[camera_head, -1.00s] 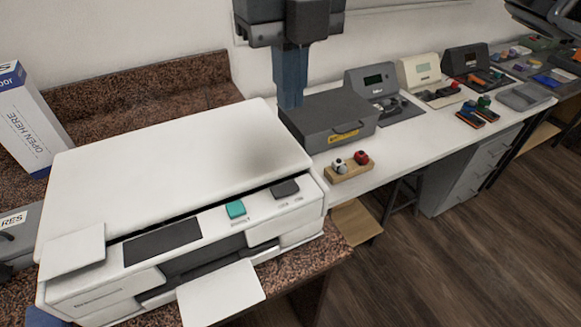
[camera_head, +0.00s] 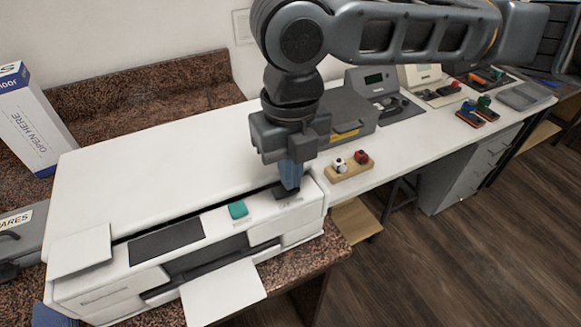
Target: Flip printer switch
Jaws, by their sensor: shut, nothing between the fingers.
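The white printer (camera_head: 170,150) stands on the speckled counter at the left. On its front panel are a teal button (camera_head: 238,210), a dark screen (camera_head: 166,241) and, at the right end, a dark grey switch (camera_head: 281,194). My gripper (camera_head: 290,186) is shut and empty, pointing down with its blue fingertips at the switch. The fingers hide part of the switch. I cannot tell whether they touch it or which way it is tilted.
A wooden block with a red and a white knob (camera_head: 349,166) sits just right of the printer. A grey case (camera_head: 347,110) lies behind it. A white box (camera_head: 35,125) stands at the left. The printer's output tray (camera_head: 222,292) sticks out in front.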

